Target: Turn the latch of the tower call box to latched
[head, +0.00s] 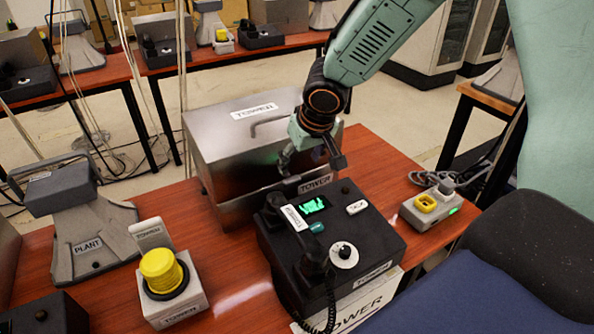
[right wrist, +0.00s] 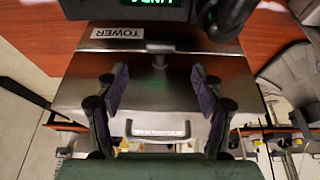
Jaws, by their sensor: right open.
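The tower call box is a brushed metal box (head: 225,165) labelled TOWER, standing on the red-brown table, with a bar handle (head: 268,122) on its lid. It also fills the middle of the right wrist view (right wrist: 165,75), with the handle (right wrist: 158,128) lying between my fingers. A small metal piece (right wrist: 160,47) at the edge beside the TOWER label may be the latch; its position cannot be told. My right gripper (head: 312,165) is open and empty above the box's front edge, its fingers (right wrist: 152,88) spread apart over the metal. My left gripper is not in view.
A black TOWER phone (head: 372,237) with a lit green screen stands just in front of the box. A yellow button (head: 161,270) on a white base and a grey PLANT stand (head: 90,240) are at left.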

